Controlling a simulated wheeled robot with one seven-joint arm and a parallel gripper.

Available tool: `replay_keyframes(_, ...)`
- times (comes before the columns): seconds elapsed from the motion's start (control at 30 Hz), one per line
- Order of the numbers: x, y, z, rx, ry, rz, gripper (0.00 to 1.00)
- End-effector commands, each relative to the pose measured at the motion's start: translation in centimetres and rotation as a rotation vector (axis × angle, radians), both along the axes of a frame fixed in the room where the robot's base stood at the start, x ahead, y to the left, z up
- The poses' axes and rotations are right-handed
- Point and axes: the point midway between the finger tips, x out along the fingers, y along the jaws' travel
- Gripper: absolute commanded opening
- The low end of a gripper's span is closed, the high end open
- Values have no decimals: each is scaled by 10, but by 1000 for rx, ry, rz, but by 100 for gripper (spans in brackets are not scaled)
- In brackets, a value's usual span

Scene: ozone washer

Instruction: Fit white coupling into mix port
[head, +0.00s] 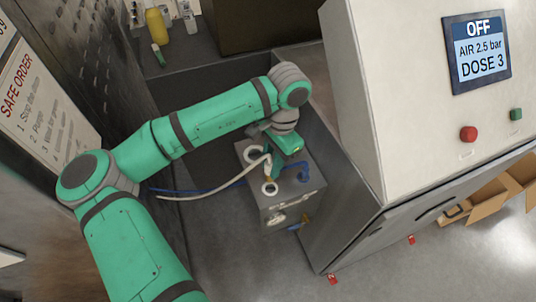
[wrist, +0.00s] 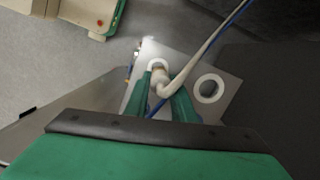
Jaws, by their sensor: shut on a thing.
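My gripper (head: 268,172) points down at the top of a grey metal box (head: 288,190). In the wrist view, its two green fingers (wrist: 162,84) are shut on the white coupling (wrist: 160,76), with the white hose (wrist: 190,68) bending away from it. The coupling is right at a white-ringed port (wrist: 158,63), which also shows in the head view (head: 269,188). I cannot tell whether it is seated in the port or just above it. A second white-ringed port (wrist: 209,89) is open and empty. No port label is readable.
The cabinet (head: 365,130) with an "OFF" screen (head: 477,53) stands close on the right. Dark walls surround the box at the back and left.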

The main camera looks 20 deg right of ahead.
Motion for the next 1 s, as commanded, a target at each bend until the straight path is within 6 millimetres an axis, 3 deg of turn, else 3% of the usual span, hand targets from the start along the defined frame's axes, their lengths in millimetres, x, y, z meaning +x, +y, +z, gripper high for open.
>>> replay_keyframes(0.47,0,-1,7,-3,-1,55,0)
replay_keyframes(1.0,0,0,-38,-3,1,52,0)
